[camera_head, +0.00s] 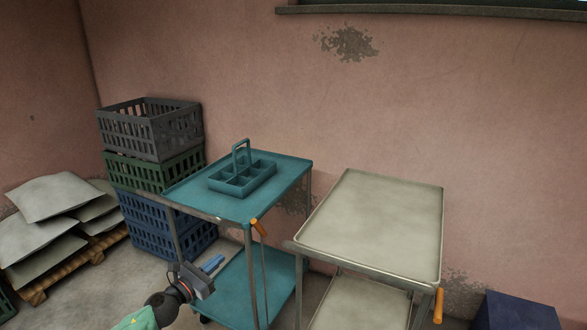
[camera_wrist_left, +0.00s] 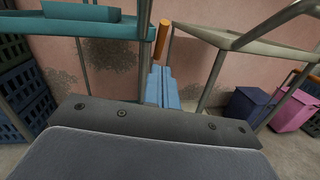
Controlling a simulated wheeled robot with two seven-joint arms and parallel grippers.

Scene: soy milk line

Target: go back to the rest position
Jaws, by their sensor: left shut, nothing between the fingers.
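My left gripper (camera_head: 213,264) is at the bottom of the head view, low in front of the teal cart. Its blue fingers are shut with nothing between them, and they show in the left wrist view (camera_wrist_left: 161,85) pointing toward the wall. The gripper is below the level of the cart tops and appears clear of both carts. My right gripper is in neither view.
A teal cart (camera_head: 290,176) carries a teal divided caddy (camera_head: 240,178). A bare beige cart (camera_head: 375,225) stands to its right. Stacked crates (camera_head: 150,130) and sacks (camera_head: 55,195) are at left. A dark blue bin (camera_head: 515,312) and a pink bin (camera_wrist_left: 293,112) stand at right.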

